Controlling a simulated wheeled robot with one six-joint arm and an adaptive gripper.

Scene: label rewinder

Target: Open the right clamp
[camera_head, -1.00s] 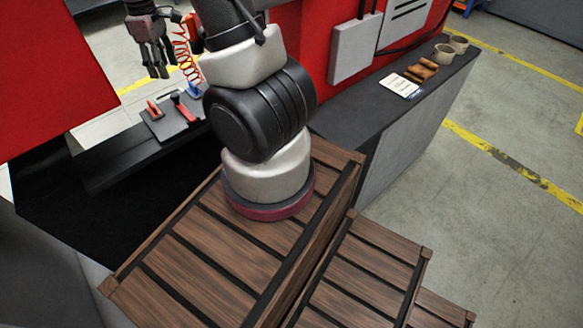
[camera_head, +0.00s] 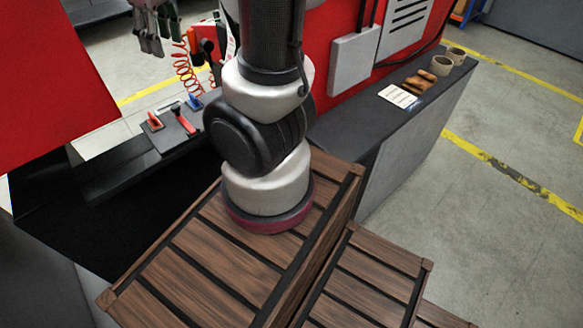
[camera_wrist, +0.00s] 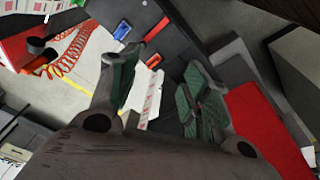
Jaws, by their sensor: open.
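Two clamps with red handles sit on a dark plate (camera_head: 172,136) at the left of the head view. The left clamp (camera_head: 153,121) has a short handle. The right clamp (camera_head: 182,119) has a longer red handle with a dark end. My gripper (camera_head: 152,46) is open and empty, apart from the clamps and above them in the picture, partly cut by the top edge. In the wrist view my gripper (camera_wrist: 160,64) shows spread green-padded fingers. A red handle (camera_wrist: 156,30) shows beyond them; I cannot tell which clamp it belongs to.
A blue part (camera_head: 194,102) stands behind the right clamp. A red coiled hose (camera_head: 184,72) hangs close to my gripper. A red panel (camera_head: 50,80) rises at the left. Wooden crates (camera_head: 215,270) are in front. A dark counter (camera_head: 385,120) holds rolls and a card.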

